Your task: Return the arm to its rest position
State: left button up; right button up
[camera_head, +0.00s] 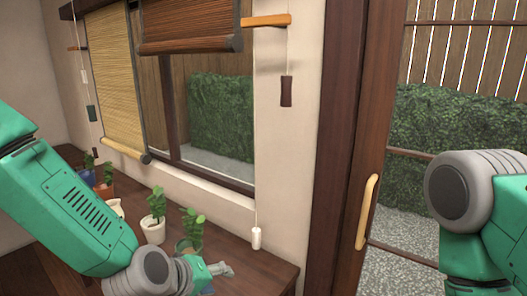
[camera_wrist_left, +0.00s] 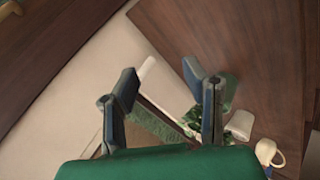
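My left arm (camera_head: 80,215) comes in from the left, bent, with its elbow or wrist joint low in the middle of the head view. My left gripper (camera_head: 222,268) is small and partly hidden there, near the potted plants over the wooden counter. In the left wrist view the left gripper (camera_wrist_left: 163,80) has its two fingers apart, with nothing held between them. My right arm (camera_head: 480,215) shows at the right edge of the head view, in front of the door glass. Its gripper is out of view.
A wooden counter (camera_head: 260,265) under the window bears several potted plants, including a white pot (camera_head: 153,230) and a plant (camera_head: 192,228) close behind my left wrist. A white cord pull (camera_head: 256,238) hangs by the wall. A door handle (camera_head: 367,212) is between my arms.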

pick_arm(q)
jog(key=s+a+f+m+g+y+b, duration=0.1)
jog(key=s+a+f+g, duration=0.1)
jog(key=s+a+f, duration=0.35)
jog(key=s+a+f+m+g+y+b, duration=0.1)
jog(key=s+a+f+m, duration=0.1)
jog(key=s+f, duration=0.65)
jog(key=s+a+f+m+g+y+b, duration=0.1)
jog(key=s+a+f+g, duration=0.1)
jog(key=s+a+f, duration=0.3)
jog(key=s+a+f+m+g+y+b, duration=0.1)
jog(key=s+a+f, duration=0.4)
jog(key=s, duration=0.6)
jog(key=shift+s+a+f+m+g+y, duration=0.15)
jog(key=shift+a+f+m+g+y, duration=0.3)
jog(key=shift+m+g, duration=0.2)
